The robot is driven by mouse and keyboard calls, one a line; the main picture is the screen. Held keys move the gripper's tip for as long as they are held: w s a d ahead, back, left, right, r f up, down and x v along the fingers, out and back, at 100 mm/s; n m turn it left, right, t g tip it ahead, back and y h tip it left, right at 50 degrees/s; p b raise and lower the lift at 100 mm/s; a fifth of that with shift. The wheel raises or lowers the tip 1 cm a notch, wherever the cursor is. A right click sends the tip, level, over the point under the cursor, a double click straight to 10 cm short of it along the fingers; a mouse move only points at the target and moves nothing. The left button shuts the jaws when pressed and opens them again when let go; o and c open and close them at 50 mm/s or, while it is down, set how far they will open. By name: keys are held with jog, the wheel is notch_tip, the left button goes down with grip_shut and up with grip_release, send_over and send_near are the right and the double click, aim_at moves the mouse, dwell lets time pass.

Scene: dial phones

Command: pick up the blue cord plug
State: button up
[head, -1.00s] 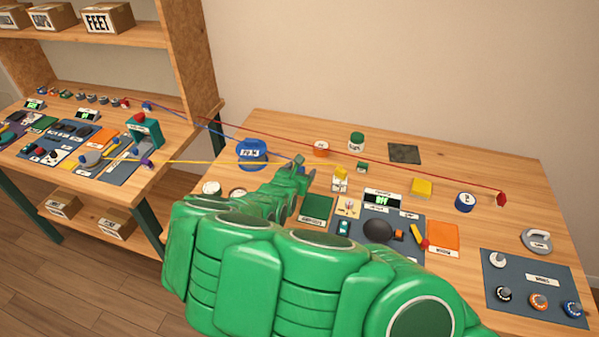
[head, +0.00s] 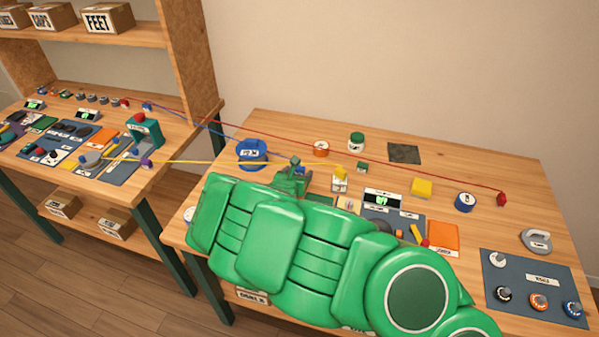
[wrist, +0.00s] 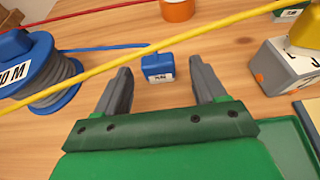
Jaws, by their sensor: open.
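The blue cord plug (wrist: 158,68) with a small white label lies on the wood table in the wrist view. A blue cord runs from it to the left, toward the blue reel (wrist: 48,75). My gripper (wrist: 159,76) is open, with one grey finger on each side of and nearer than the plug. The plug sits just beyond the fingertips, roughly centred, and nothing is held. A yellow cord (wrist: 200,32) crosses the view diagonally, passing just above the plug in the picture. In the head view my arm covers much of the area around my gripper (head: 294,168), and I cannot make out the plug clearly.
The blue reel (head: 252,152) stands left of my gripper. An orange roll (wrist: 177,9) is beyond the plug, and a white-grey block with a yellow top (wrist: 288,62) is to the right. A red cord (head: 400,165) runs across the table to a red plug (head: 502,199).

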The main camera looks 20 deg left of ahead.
aim_at(300, 167)
jog(key=shift+x, duration=1.65)
jog(key=shift+a, duration=0.15)
jog(key=c, duration=1)
jog(key=shift+c, duration=0.2)
jog(key=shift+r, duration=0.1)
jog(key=shift+r, duration=0.8)
jog(key=s+d+r, duration=0.6)
jog(key=s+r, duration=0.5)
jog(key=s, duration=0.1)
jog(key=shift+s+d, duration=0.15)
jog(key=shift+d, duration=0.25)
